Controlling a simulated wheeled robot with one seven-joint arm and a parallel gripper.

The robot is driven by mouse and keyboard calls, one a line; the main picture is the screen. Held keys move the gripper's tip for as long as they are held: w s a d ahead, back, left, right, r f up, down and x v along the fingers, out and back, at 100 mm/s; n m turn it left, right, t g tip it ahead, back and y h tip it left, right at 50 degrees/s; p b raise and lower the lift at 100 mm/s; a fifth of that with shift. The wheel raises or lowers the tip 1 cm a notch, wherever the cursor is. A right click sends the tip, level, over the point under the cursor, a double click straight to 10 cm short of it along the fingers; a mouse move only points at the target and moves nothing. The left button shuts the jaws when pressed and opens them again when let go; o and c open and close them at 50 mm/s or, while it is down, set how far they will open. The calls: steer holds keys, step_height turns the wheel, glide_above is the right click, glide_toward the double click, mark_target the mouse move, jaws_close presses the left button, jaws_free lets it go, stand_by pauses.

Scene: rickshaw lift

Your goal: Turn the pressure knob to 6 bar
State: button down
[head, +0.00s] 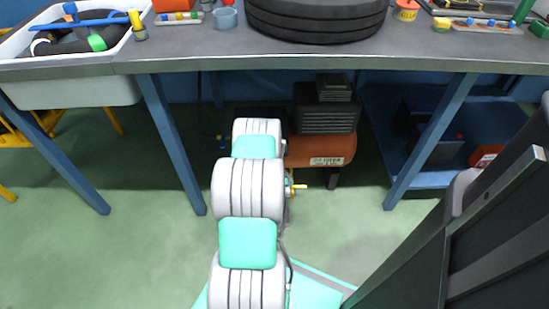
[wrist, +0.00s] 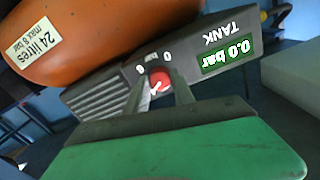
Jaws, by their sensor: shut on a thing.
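The pressure knob (wrist: 159,79) is small and red with a white pointer mark, on the dark panel (wrist: 120,88) of the compressor in the wrist view. My gripper (wrist: 162,88) is shut on the knob, one finger on each side. A green display (wrist: 224,57) marked TANK reads 0.0 bar, upside down in this view. The compressor's orange tank (wrist: 85,30) carries a label saying 24 litres, max 8 bar. In the head view the compressor (head: 320,150) stands under the bench; my arm hides the knob and my gripper there.
The workbench (head: 300,50) spans above the compressor, with blue legs (head: 172,145) on both sides. A blue shelf (head: 425,180) stands at right.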

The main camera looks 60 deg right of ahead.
steer(key=shift+m+p, duration=0.9)
steer(key=shift+m, duration=6.9)
steer(key=c, duration=1.1)
jaws_free()
steer(key=p+v, duration=0.1)
steer(key=v, duration=0.6)
steer(key=shift+s+a, duration=0.15)
steer(key=shift+a, duration=0.25)
